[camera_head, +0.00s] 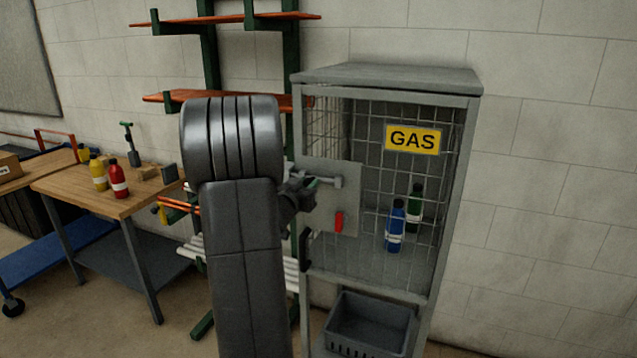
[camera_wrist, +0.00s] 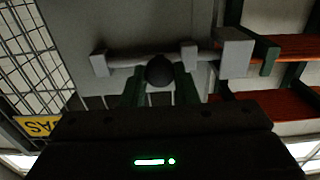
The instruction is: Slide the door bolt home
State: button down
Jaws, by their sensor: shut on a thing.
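The grey cage (camera_head: 466,140) has a mesh door with a yellow GAS sign (camera_head: 413,139) and a flat grey plate (camera_head: 345,205). A grey bolt (camera_head: 325,180) lies across this plate. In the wrist view the bolt bar (camera_wrist: 127,61) runs through two guide blocks towards a larger grey block (camera_wrist: 236,55) at the right; I cannot tell how far it enters that block. My gripper (camera_wrist: 160,90) is shut on the bolt's round black knob (camera_wrist: 160,70), with a green finger on each side. In the head view my gripper (camera_head: 300,192) is partly hidden by my arm.
Blue (camera_head: 396,227) and green (camera_head: 415,207) bottles stand inside the cage. A red piece (camera_head: 339,222) is on the plate. A grey basket (camera_head: 367,323) sits below. Orange shelves (camera_head: 200,20) stand behind my arm; a workbench (camera_head: 90,188) with bottles stands left.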

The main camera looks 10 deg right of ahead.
jog(key=shift+w+a, duration=0.1)
jog(key=c, duration=1.5)
grip_release()
jog(key=o, duration=0.3)
jog(key=shift+w+a, duration=0.1)
jog(key=shift+a, duration=0.1)
jog(key=shift+o, duration=0.2)
jog(key=shift+d, duration=0.1)
jog(key=b+v, duration=0.2)
jog(key=v, duration=1.2)
jog(key=shift+w+d, duration=0.1)
